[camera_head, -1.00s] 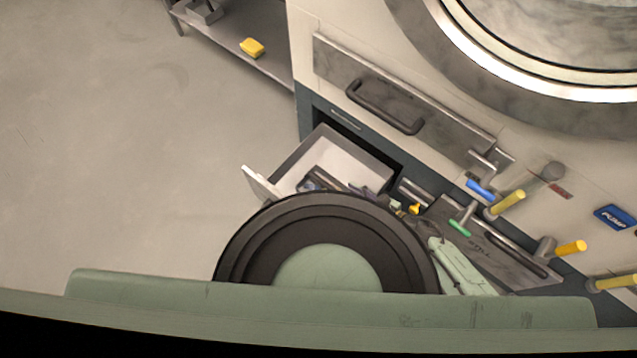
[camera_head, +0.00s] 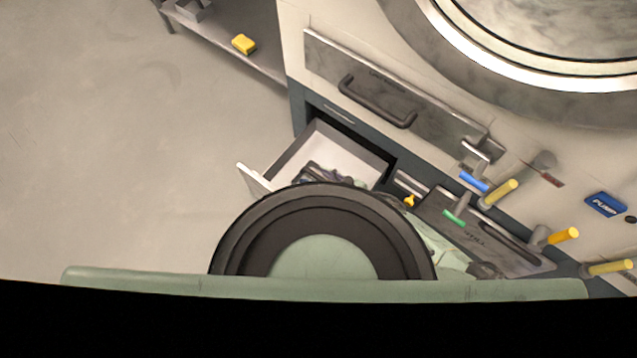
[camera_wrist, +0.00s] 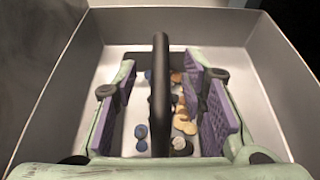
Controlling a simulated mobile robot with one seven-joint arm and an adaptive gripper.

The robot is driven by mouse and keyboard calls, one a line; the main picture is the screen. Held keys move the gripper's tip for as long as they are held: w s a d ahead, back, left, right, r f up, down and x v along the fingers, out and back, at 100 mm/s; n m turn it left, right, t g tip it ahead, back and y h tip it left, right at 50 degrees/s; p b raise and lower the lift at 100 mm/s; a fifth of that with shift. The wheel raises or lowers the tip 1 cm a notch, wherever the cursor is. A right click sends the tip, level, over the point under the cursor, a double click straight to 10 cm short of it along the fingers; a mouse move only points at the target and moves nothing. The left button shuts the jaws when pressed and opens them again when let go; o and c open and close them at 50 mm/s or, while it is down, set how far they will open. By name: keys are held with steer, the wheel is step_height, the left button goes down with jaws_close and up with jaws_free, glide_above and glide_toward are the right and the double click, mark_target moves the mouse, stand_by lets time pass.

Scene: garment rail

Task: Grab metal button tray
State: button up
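The metal button tray shows only in part in the wrist view, as a dark upright bar like a handle (camera_wrist: 160,70) over several blue, tan and dark buttons (camera_wrist: 183,122). Its rim and sides are mostly hidden by my fingers. My gripper (camera_wrist: 168,98) is open, with its purple pads on either side of the bar and a gap showing on both sides. In the head view, my gripper's fingers (camera_head: 328,174) reach down into the open drawer. My own arm hides most of the tray there.
The open drawer (camera_head: 290,160) has grey walls and a pale floor around my gripper. A closed drawer front with a dark handle (camera_head: 377,101) is above it. Yellow-handled levers (camera_head: 499,194) and a blue-handled valve (camera_head: 474,181) stand at right. Open floor lies left.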

jaws_close()
stand_by(0.5)
stand_by(0.4)
